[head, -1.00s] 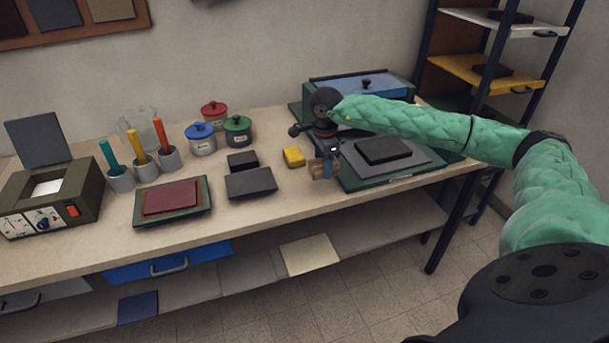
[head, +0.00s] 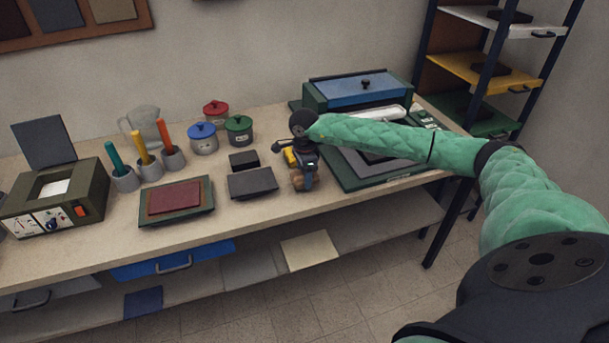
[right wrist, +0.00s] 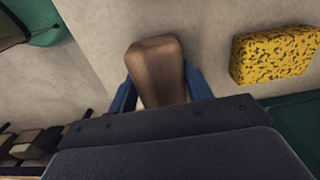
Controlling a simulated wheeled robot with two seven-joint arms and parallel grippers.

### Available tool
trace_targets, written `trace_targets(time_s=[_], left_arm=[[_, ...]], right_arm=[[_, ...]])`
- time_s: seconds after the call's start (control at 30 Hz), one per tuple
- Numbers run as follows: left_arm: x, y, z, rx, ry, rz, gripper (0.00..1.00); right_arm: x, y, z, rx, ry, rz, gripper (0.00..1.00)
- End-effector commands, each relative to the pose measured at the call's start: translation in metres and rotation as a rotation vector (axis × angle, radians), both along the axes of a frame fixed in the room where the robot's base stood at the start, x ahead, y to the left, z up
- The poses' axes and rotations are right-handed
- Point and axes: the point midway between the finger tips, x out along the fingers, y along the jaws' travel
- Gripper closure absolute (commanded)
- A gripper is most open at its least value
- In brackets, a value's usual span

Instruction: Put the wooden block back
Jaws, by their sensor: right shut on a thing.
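My right gripper (head: 307,178) is over the front part of the workbench, left of the green board. In the right wrist view its blue fingers (right wrist: 159,90) are shut on the brown wooden block (right wrist: 157,68). The block also shows in the head view (head: 298,181), partly covered by the gripper. I cannot tell whether the block touches the bench top. My left gripper is not in view.
A yellow sponge (right wrist: 275,55) lies close beside the gripper. A dark tray (head: 252,183) and a small black block (head: 244,161) are to its left. A green board (head: 352,184) is to its right. Lidded pots (head: 203,140) stand behind.

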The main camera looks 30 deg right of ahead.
Motion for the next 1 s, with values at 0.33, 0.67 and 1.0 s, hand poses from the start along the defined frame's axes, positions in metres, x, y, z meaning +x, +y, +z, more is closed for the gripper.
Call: trace_targets(time_s=[0.33, 0.67, 1.0], left_arm=[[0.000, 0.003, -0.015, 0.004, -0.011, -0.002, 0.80], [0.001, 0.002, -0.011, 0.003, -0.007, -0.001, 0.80], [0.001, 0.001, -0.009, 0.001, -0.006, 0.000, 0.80]], right_arm=[[0.000, 0.000, -0.011, 0.000, -0.001, 0.000, 0.72], [0.000, 0.000, -0.013, 0.000, -0.001, 0.000, 0.72], [0.000, 0.000, -0.013, 0.000, 0.000, 0.000, 0.28]])
